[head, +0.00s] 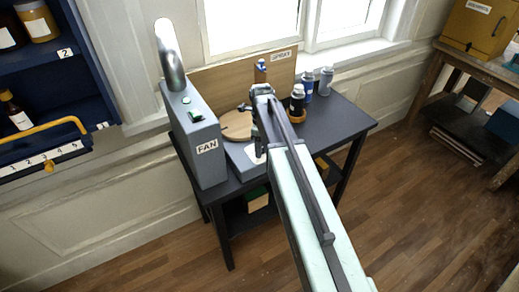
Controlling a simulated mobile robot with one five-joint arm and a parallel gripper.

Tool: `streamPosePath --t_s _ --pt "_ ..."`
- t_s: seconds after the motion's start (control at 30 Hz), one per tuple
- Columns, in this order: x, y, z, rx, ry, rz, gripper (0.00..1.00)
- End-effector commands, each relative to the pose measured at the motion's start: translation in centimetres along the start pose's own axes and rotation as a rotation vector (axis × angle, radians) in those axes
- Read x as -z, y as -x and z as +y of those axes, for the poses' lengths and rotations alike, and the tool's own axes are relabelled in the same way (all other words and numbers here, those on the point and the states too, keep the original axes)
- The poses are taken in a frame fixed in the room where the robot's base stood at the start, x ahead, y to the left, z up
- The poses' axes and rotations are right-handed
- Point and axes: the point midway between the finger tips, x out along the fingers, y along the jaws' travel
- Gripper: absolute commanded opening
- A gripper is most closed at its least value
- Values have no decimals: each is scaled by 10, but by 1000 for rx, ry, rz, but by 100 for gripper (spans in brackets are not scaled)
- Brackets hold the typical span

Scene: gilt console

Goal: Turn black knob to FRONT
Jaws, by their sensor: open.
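I cannot make out a black knob for certain, and no FRONT mark is readable. A small dark piece (244,107) shows at the back edge of a round wooden disc (236,127) on the dark table (340,117); I cannot tell if it is the knob. My arm reaches from the lower right over the table and hides part of it. My gripper (261,150) hangs at the arm's far end, just right of the disc, above or near a grey base (238,160). Its jaws are small here; they look open with nothing visible between them.
A grey FAN box (195,140) with a green button and silver duct stands left of my gripper. A board labelled SPRAY (225,75) stands behind. Several spray cans (325,81) stand to the right. The table's front right is clear. A blue shelf (60,90) is at left.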

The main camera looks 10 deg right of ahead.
Motion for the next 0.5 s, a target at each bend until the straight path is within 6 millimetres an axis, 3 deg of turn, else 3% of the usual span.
streamPosePath --t_s 0.07,0.27,0.3,0.5 --pt "0 1 0 0 0 0 54" --pt "0 1 0 -1 1 0 0" --pt "-8 1 4 -1 5 0 0" --pt "-1 1 2 -3 16 -1 0"
